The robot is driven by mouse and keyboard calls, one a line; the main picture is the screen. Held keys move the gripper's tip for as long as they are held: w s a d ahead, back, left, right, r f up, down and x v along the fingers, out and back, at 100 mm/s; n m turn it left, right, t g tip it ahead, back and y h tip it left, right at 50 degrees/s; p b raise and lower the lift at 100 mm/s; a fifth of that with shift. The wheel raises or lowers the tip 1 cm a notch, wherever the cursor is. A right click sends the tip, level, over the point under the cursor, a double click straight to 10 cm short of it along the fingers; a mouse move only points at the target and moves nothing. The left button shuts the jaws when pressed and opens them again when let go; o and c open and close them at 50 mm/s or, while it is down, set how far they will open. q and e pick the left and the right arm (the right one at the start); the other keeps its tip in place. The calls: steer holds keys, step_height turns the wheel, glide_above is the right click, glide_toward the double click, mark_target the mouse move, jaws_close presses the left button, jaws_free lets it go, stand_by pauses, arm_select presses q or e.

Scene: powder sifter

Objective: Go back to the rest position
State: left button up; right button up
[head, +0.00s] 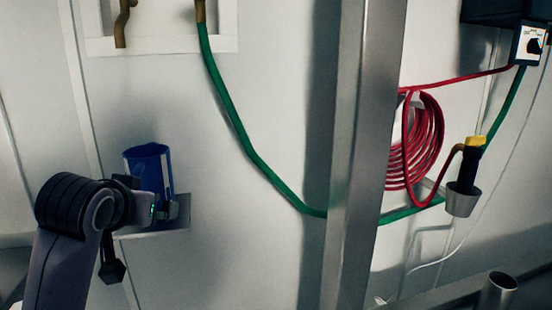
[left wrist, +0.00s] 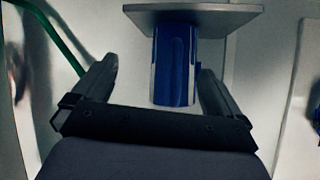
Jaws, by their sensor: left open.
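A blue container (head: 147,170) with an open top stands on a small grey wall shelf (head: 172,230) at the left of the head view. My left gripper (head: 168,208) is right at the container, in front of it. In the left wrist view the blue container (left wrist: 174,68) shows between the two spread fingers of my left gripper (left wrist: 158,68), with the shelf (left wrist: 195,14) at the top of the picture. The jaws are open, and I cannot tell whether either finger touches the container. My right gripper is not in view.
A metal post (head: 350,190) stands right of the shelf. A green hose (head: 236,125) hangs along the wall and passes behind it. A coiled red hose (head: 432,140) and a black-and-yellow tool in a holder (head: 463,201) are farther right. The wall between shelf and post is mostly bare.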

arm_select(q)
steer(key=s+f+g, duration=0.2)
steer(key=s+f, duration=0.3)
steer(key=f, duration=0.7)
steer(key=s+f+m+g+h, duration=0.1)
steer(key=s+f+g, duration=0.2)
steer(key=s+f, duration=0.85)
steer(key=s+f+m+g+h, duration=0.1)
steer(key=s+f+g, duration=0.2)
steer(key=s+f, duration=0.85)
steer(key=w+d+f+t+h+p, duration=0.1)
steer(key=w+d+f+t, duration=0.2)
steer(key=t, duration=0.3)
steer(key=shift+f+t+h, duration=0.3)
steer(key=shift+f+t, duration=0.1)
steer(key=shift+f, duration=0.4)
